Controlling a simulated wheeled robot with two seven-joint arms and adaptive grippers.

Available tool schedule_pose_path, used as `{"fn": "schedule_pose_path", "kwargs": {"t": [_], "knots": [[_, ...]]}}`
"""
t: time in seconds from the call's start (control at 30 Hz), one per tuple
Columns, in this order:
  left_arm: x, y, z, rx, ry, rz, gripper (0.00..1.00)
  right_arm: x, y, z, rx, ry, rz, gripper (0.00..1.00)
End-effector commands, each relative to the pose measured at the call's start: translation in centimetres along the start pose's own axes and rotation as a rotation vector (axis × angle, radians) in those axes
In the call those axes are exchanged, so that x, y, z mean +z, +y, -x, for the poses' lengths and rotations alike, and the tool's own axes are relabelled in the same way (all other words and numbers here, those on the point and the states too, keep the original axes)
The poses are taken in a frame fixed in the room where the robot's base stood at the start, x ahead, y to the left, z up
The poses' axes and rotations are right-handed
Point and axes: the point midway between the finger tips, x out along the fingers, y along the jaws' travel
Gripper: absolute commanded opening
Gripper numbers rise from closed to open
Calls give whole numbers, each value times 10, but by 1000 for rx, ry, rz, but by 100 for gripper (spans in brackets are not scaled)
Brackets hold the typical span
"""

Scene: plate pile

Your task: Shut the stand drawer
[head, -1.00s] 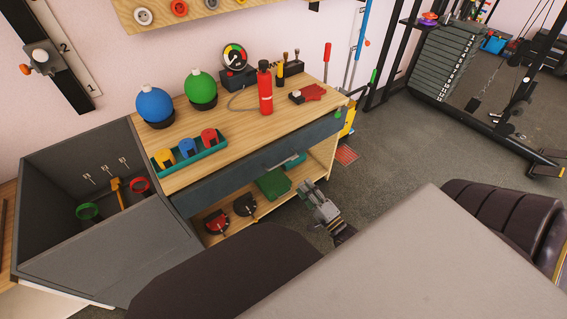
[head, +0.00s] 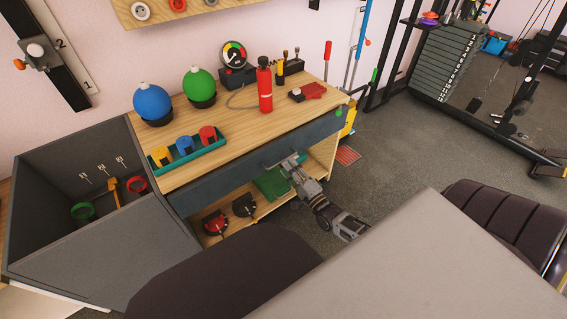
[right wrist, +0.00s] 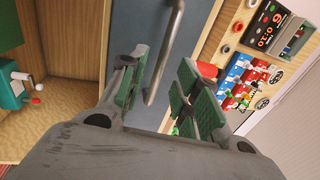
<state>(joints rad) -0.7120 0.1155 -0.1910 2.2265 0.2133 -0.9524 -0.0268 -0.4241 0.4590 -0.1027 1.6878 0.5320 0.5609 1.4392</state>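The stand drawer (head: 225,178) has a dark blue-grey front under the wooden top of the stand. I cannot tell how far it stands out. Its grey bar handle (right wrist: 166,58) shows in the right wrist view, ahead of the gap between my right fingers. My right gripper (head: 290,163) is at the handle in the head view and covers part of it. In the right wrist view the green-padded fingers (right wrist: 162,88) are apart, with nothing clearly gripped. Contact with the handle cannot be told. My left gripper is not in view.
The stand top (head: 235,130) carries blue and green balls, a red bottle (head: 265,88) and a teal tray (head: 188,157). A green box (head: 270,185) and red-black items lie on the shelf below. A grey open bin (head: 105,245) stands at the left.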

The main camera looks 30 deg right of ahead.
Motion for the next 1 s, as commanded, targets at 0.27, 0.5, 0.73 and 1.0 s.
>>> {"fn": "schedule_pose_path", "kwargs": {"t": [0.27, 0.5, 0.73, 1.0], "knots": [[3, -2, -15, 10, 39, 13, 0, 0, 1, -28, -2, 0, 0, 32], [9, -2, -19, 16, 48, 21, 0, 0, 0, -40, 0, 0, 0, 32], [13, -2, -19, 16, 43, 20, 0, 0, 0, -42, 1, 0, 0, 32], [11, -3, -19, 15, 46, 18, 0, 0, 0, -42, 1, 0, 0, 14]]}}
